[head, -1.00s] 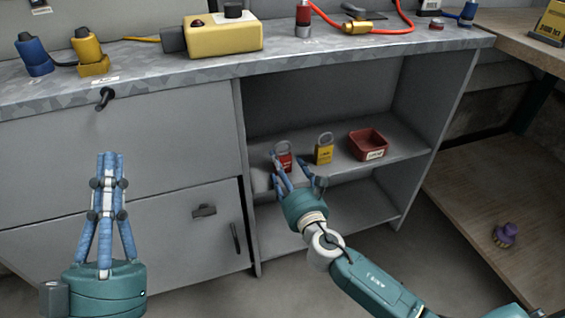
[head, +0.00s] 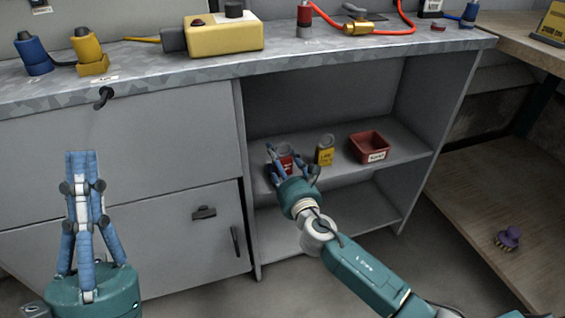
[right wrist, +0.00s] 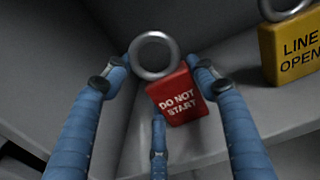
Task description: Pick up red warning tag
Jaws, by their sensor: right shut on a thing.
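The red warning tag (head: 286,163), a small red block with a grey ring, is on the upper shelf of the open cabinet. In the right wrist view the tag (right wrist: 168,95) reads "DO NOT START" and leans slightly, its ring upward. My right gripper (head: 292,163) is shut on it, with blue fingers at its left and right and a third finger in front of its lower left. Whether its base touches the shelf is hard to tell. My left gripper (head: 82,156) points up before the grey cabinet doors, fingertips together, holding nothing visible.
A yellow "LINE OPEN" tag (head: 325,151) stands close to the right of the red one. A red bin (head: 369,147) sits further right on the shelf (head: 408,152). The cabinet's divider (head: 243,165) is just left. The worktop (head: 140,72) lies above.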

